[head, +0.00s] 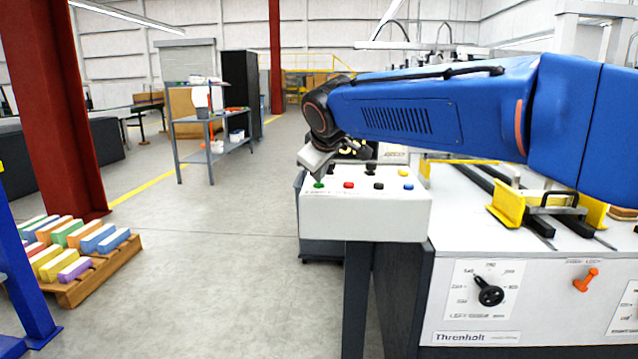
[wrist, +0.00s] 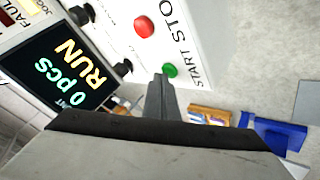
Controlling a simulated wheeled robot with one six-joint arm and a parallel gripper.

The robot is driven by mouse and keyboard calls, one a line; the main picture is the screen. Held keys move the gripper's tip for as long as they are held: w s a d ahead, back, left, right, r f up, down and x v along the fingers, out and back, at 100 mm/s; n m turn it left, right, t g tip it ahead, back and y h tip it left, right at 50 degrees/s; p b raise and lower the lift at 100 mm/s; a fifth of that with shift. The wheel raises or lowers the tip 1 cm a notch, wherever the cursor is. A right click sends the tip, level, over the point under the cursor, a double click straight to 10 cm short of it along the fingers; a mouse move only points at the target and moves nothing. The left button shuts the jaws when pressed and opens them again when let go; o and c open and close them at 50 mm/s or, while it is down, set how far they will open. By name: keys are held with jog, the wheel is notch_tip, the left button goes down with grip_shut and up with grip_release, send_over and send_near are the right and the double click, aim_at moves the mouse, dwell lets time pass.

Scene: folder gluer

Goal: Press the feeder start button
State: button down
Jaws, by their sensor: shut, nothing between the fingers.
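The feeder start button is a green button (head: 318,185) at the left end of the front row on a white control box (head: 365,218). In the wrist view the green button (wrist: 170,70) sits beside the word START. My gripper (head: 319,177) points down just over it, its fingers together and empty. In the wrist view my gripper's fingertips (wrist: 161,80) overlap the near side of the button's surroundings, with the green still showing beside them. I cannot tell whether they touch it. A display (wrist: 62,68) on the panel reads RUN and 0 pcs.
A red button (head: 348,185) marked STOP in the wrist view (wrist: 144,26) is close by. Black, yellow and blue controls sit to its right. The machine (head: 470,250) stands right of the box. A pallet of coloured bundles (head: 75,282) lies on the left floor.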

aim_at(320, 185)
jog(key=shift+r, duration=0.85)
jog(key=shift+r, duration=2.55)
jog(key=s+d+f, duration=0.1)
jog(key=d, duration=0.2)
jog(key=s+d+f+m, duration=0.1)
jog(key=s+d, duration=0.1)
jog(key=d, duration=0.2)
jog(key=s+d+f+m, duration=0.1)
jog(key=s+d+f, duration=0.1)
jog(key=d, duration=0.1)
jog(key=shift+s+d+g+h, duration=0.25)
jog(key=shift+d+g+h, duration=0.1)
jog(key=shift+g+h, duration=0.05)
jog(key=s+d+f+m+g, duration=0.1)
jog(key=s+d+f+m, duration=0.2)
jog(key=s+d+f, duration=0.65)
jog(key=s+d+f+m, duration=0.2)
jog(key=s+d+f, duration=0.2)
jog(key=s+f, duration=0.2)
jog(key=s+d+f+m+g, duration=0.1)
jog(key=s+d+f, duration=0.3)
jog(key=s, duration=0.5)
jog(key=s+d+f+m+g, duration=0.1)
jog(key=s+d+f+m, duration=0.2)
jog(key=s+f, duration=0.5)
jog(key=shift+s+d+f+h, duration=0.25)
jog(key=shift+d+h, duration=0.15)
jog(key=shift+d, duration=0.15)
